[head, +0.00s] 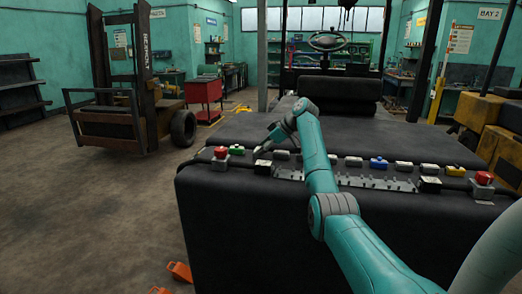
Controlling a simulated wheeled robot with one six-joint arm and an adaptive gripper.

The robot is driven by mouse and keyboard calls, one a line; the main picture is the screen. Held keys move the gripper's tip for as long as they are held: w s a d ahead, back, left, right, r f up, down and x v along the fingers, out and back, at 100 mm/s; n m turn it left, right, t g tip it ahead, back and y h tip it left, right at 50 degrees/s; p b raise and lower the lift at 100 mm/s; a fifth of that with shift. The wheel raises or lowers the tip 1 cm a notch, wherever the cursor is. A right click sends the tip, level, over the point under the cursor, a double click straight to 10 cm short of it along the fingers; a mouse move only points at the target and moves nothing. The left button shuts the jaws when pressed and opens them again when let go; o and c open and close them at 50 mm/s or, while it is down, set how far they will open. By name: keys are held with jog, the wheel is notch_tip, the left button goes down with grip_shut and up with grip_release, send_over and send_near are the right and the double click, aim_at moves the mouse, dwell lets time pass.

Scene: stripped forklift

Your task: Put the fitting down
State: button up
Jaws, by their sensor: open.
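My gripper (261,152) is at the end of my teal arm, above the left part of the dark forklift body (250,205). It is small in the head view, with its jaws open, and I make out nothing held between them. A row of small fittings lies along the body's front top edge. They include a green fitting (237,150), a blue fitting (378,163), a yellow fitting (455,171) and several pale grey ones, such as one (404,166) right of the blue. I cannot tell which one the task means. My arm hides part of the row.
Red buttons stand at the row's left (220,153) and right (483,179) ends. A slotted grey strip (375,183) lies along the front edge. The steering wheel (328,41) and dark seat (327,88) are behind. Another forklift (125,115) stands left. Orange pieces (180,271) lie on the floor.

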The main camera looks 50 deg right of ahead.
jog(key=v, duration=1.2)
jog(key=shift+r, duration=0.15)
dwell(0.4)
